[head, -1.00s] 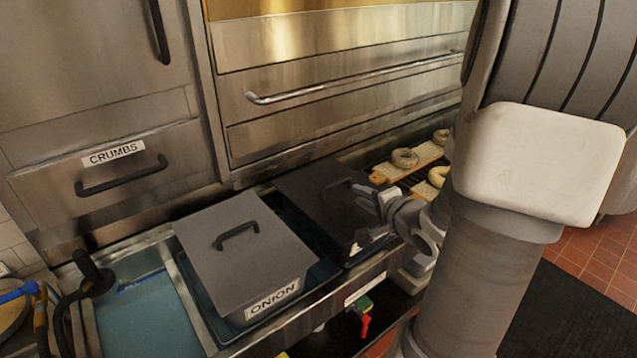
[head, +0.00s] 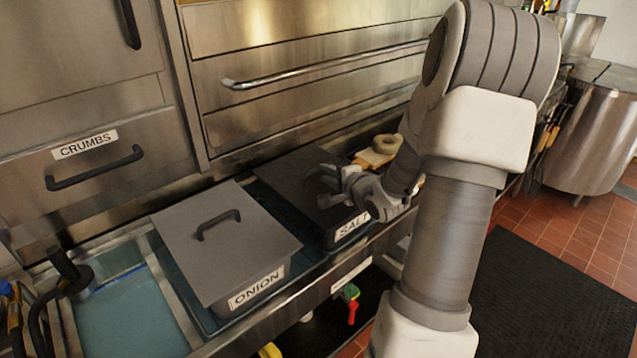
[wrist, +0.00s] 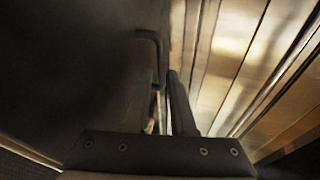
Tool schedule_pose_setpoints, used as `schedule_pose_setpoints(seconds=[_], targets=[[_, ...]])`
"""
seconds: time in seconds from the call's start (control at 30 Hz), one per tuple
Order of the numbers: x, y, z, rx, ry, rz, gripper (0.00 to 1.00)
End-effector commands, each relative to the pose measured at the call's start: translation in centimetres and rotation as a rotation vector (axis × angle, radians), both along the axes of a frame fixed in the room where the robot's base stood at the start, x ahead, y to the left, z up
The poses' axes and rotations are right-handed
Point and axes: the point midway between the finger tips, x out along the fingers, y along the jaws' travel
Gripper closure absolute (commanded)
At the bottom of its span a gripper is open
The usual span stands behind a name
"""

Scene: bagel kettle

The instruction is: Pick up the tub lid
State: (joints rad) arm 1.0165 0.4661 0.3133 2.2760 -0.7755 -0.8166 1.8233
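Two lidded tubs stand in the counter wells. The grey lid (head: 190,255) on the ONION tub (head: 262,292) has a black bar handle (head: 217,222) and lies flat. The dark lid (head: 285,172) covers the SALT tub (head: 347,230) to its right. My gripper (head: 325,185) is over the right part of the dark lid, its fingers apart. In the wrist view a dark bar handle (wrist: 150,42) shows just ahead of the fingers (wrist: 168,100). I see nothing held; contact with the handle is unclear.
A steel wall with a long rail (head: 325,66) rises close behind the tubs. A bagel on a board (head: 385,150) sits beyond my gripper. A blue-green water well (head: 125,315) is at the left. A red-handled valve (head: 351,310) hangs below the counter front.

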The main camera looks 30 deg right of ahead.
Motion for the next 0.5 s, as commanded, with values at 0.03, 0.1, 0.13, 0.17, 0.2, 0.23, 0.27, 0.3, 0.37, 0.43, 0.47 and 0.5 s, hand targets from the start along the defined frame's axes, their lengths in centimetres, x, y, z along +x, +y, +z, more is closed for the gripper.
schedule_pose_setpoints(seconds=[0.03,0.1,0.13,0.17,0.2,0.23,0.27,0.3,0.37,0.43,0.47,0.5], targets=[[0.3,0.0,-0.1,0.0,0.0,0.0,0.77],[1.0,0.0,-0.4,-0.001,0.0,0.001,0.77],[1.4,0.0,-0.5,0.0,0.0,0.002,0.77],[1.9,0.0,-0.6,-0.001,0.0,0.003,0.77],[2.5,-0.1,-0.8,0.0,0.0,0.003,0.77],[2.9,-0.1,-1.0,0.0,-0.001,0.003,0.77],[3.4,-0.1,-1.1,-0.001,0.0,0.003,0.77],[3.9,-0.2,-1.3,0.0,0.001,0.002,0.77],[4.5,-0.3,-1.5,0.0,0.0,0.002,0.77],[4.9,-0.4,-1.6,-0.001,-0.001,0.001,0.77],[5.0,-0.4,-1.6,-0.001,-0.001,0.0,0.77],[5.0,-0.4,-1.6,0.0,0.0,0.0,0.77]])
